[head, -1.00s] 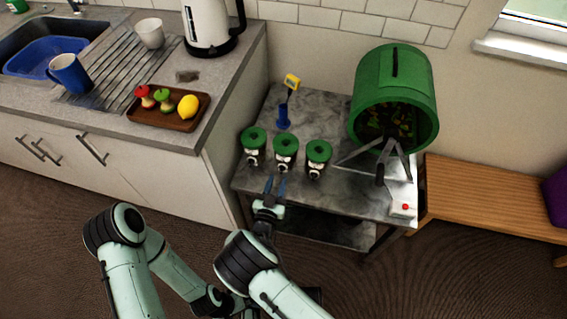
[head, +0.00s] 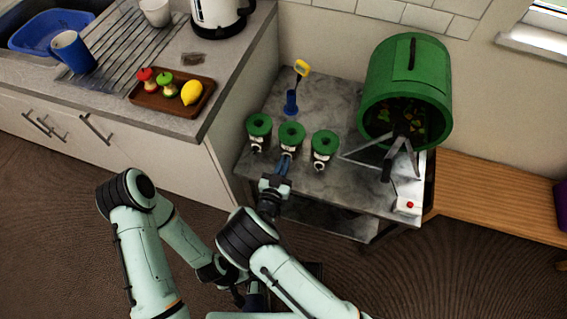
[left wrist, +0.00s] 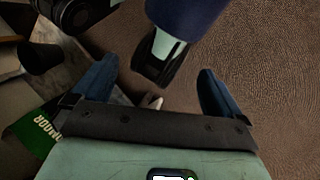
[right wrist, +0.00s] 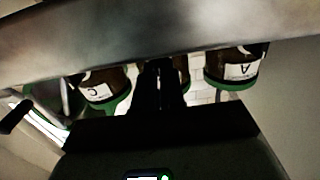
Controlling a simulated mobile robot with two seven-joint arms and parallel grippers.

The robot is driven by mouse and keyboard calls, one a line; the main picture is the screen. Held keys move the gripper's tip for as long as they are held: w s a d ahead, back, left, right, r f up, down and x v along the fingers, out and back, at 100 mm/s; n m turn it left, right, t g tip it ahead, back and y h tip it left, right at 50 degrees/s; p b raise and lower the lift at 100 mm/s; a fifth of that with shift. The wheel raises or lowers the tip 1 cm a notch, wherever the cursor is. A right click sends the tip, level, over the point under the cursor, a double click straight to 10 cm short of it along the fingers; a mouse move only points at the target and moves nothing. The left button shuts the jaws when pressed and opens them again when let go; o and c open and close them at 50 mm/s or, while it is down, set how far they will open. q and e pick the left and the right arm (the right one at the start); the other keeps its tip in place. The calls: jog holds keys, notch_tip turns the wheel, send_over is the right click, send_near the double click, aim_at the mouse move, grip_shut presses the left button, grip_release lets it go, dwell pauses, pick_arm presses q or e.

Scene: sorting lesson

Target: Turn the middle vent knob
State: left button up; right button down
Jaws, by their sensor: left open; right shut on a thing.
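Three dark jars with green lids and white front vent knobs stand in a row on the grey stone-topped table (head: 330,185): the left jar (head: 259,128), the middle jar (head: 291,133) and the right jar (head: 324,143). My right gripper (head: 285,163) is shut on the middle vent knob, at the front of the middle jar; its fingers mostly hide the knob. In the right wrist view the shut fingers (right wrist: 160,85) stand between jars labelled C (right wrist: 101,92) and A (right wrist: 236,70). My left gripper (left wrist: 155,95) is open and empty, low over the floor, away from the jars.
A green drum (head: 405,85) on a metal stand and a white box with a red button (head: 409,204) are right of the jars. A blue holder with a yellow-headed tool (head: 291,100) stands behind. The counter (head: 225,85) with a fruit tray (head: 150,100) is left.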

jog(key=m, duration=0.1)
jog(key=m+b, duration=0.2)
jog(key=shift+d+f, duration=0.25)
jog(key=shift+m+b, duration=0.9)
jog(key=shift+m, duration=0.2)
jog(key=shift+r+m, duration=0.15)
jog(key=shift+m, duration=0.15)
pick_arm(q)
jog(key=f, duration=0.1)
jog(key=w+f, duration=0.1)
jog(key=f, duration=0.1)
jog(key=shift+w+a+f+t, duration=0.1)
jog(key=shift+w+f+t, duration=0.05)
jog(key=shift+w+t, duration=0.2)
pick_arm(e)
jog(key=c, duration=1.2)
grip_release()
pick_arm(q)
jog(key=shift+s+r+p, duration=0.25)
jog(key=shift+r+p, duration=0.05)
pick_arm(e)
jog(key=v, duration=1.3)
jog(key=shift+s, duration=0.2)
